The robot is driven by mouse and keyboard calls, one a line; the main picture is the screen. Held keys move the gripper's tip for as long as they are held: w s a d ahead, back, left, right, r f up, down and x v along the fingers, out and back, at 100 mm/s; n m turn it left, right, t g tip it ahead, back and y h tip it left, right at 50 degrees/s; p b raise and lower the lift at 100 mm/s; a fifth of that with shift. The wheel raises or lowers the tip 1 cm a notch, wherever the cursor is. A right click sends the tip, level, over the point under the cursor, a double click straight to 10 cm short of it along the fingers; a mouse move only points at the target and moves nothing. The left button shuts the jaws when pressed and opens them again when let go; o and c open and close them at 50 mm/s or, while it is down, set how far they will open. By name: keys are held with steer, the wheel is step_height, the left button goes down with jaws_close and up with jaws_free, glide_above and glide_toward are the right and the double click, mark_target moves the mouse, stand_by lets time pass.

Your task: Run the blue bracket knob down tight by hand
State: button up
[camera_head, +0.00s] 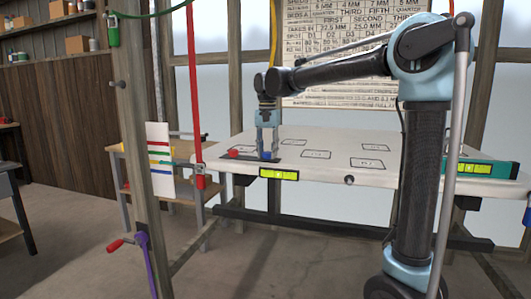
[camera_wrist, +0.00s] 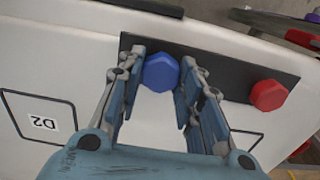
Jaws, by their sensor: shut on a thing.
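The blue knob (camera_wrist: 161,73) sits on a flat black bracket plate (camera_wrist: 228,83) at the edge of the white roof panel (camera_wrist: 60,60). My gripper (camera_wrist: 160,82) points down at the panel, with one finger on each side of the blue knob, shut on it. In the head view my gripper (camera_head: 267,152) stands over the panel's near left corner, and the blue knob (camera_head: 265,156) shows low between the fingers. A red knob (camera_wrist: 268,95) sits on the same plate, beside the blue one and clear of my fingers. Whether the blue knob is tight cannot be seen.
A yellow-green level (camera_head: 279,174) is on the panel's near edge, just below my gripper. A green level (camera_head: 480,168) is at the right end. A wooden post (camera_head: 135,130) and a red strap (camera_head: 194,90) stand left of the panel. Outlined labelled boxes mark the panel top.

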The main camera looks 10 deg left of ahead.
mark_target(268, 152)
steer(key=m, duration=0.6)
steer(key=shift+w+r, duration=0.1)
steer(key=m, duration=0.6)
steer(key=shift+m, duration=0.3)
stand_by(0.3)
steer(key=o, duration=1.1)
steer(key=shift+a, duration=0.1)
step_height(268, 152, up, 12)
steer(key=shift+f, duration=0.1)
